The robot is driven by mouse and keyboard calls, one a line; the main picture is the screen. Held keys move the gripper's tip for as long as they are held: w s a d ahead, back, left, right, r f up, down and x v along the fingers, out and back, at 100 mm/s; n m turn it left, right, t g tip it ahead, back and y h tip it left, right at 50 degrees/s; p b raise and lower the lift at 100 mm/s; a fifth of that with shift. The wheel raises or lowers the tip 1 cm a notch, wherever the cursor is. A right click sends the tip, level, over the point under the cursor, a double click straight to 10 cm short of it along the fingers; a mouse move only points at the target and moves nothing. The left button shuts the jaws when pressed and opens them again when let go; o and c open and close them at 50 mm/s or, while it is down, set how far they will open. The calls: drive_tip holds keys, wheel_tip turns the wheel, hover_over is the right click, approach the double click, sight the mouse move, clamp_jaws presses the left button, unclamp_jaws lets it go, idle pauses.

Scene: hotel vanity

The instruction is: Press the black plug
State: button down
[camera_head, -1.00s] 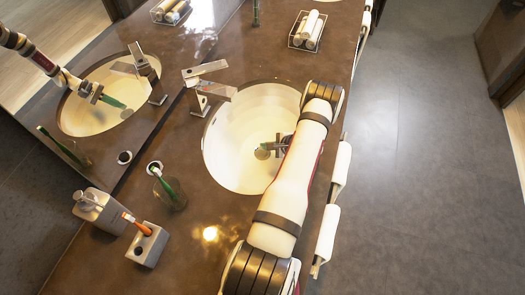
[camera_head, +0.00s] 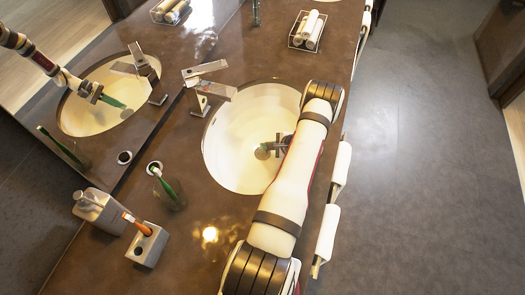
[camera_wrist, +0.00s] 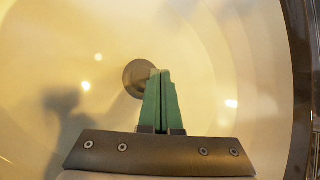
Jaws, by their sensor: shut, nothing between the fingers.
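The plug (camera_wrist: 134,76) is a round dark grey-brown disc in the bottom of the cream sink basin (camera_head: 230,130). In the wrist view my gripper (camera_wrist: 160,74) is shut and empty, its two green fingers side by side. The fingertips overlap the right part of the plug in that view and hide some of it. I cannot tell whether they touch it or hover above it. In the head view my gripper (camera_head: 266,147) is inside the basin, low over its middle, and my arm reaches in from the right front. The plug is mostly hidden there.
A metal faucet (camera_head: 205,85) stands at the basin's back left. A glass with a green toothbrush (camera_head: 170,190), a soap bottle (camera_head: 100,208) and a toothbrush holder (camera_head: 147,246) stand at the left front. A tray of rolled towels (camera_head: 307,32) is at the back.

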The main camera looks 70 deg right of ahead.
sight(266, 153)
drive_tip(key=shift+f, duration=0.1)
idle(0.7)
drive_tip(key=shift+f, duration=0.35)
drive_tip(key=shift+f, duration=0.35)
idle(0.8)
drive_tip(key=shift+r, duration=0.8)
drive_tip(key=shift+r, duration=2.5)
